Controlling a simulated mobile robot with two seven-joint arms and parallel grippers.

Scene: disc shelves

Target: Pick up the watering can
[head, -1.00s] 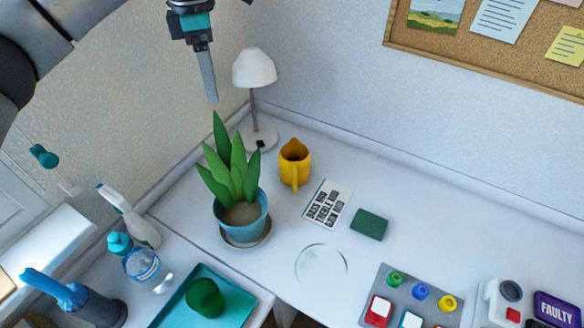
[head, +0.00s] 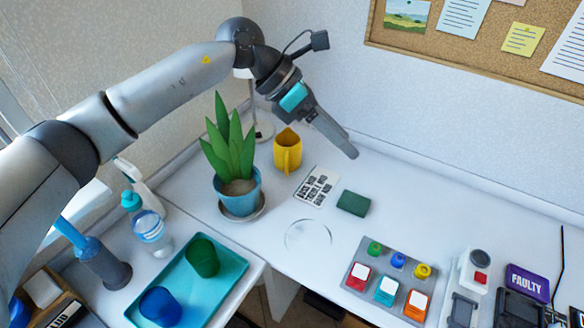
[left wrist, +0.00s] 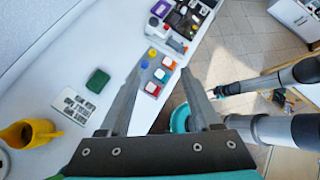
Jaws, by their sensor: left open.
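The yellow watering can (head: 287,152) stands upright on the white desk, right of the potted plant. It also shows at the lower left edge of the left wrist view (left wrist: 18,136), partly cut off. My left gripper (head: 340,145) is in the air above the desk, to the right of the can and apart from it. In the left wrist view its two fingers (left wrist: 166,76) are spread with nothing between them. Dark arm parts at the right of that view look like my right arm; the state of its gripper is unclear.
The potted plant (head: 237,187) and the lamp (head: 264,128) stand close to the can. A printed card (head: 317,187), a green sponge-like block (head: 353,203) and a clear disc (head: 308,237) lie in front. A button panel (head: 389,283) is further right.

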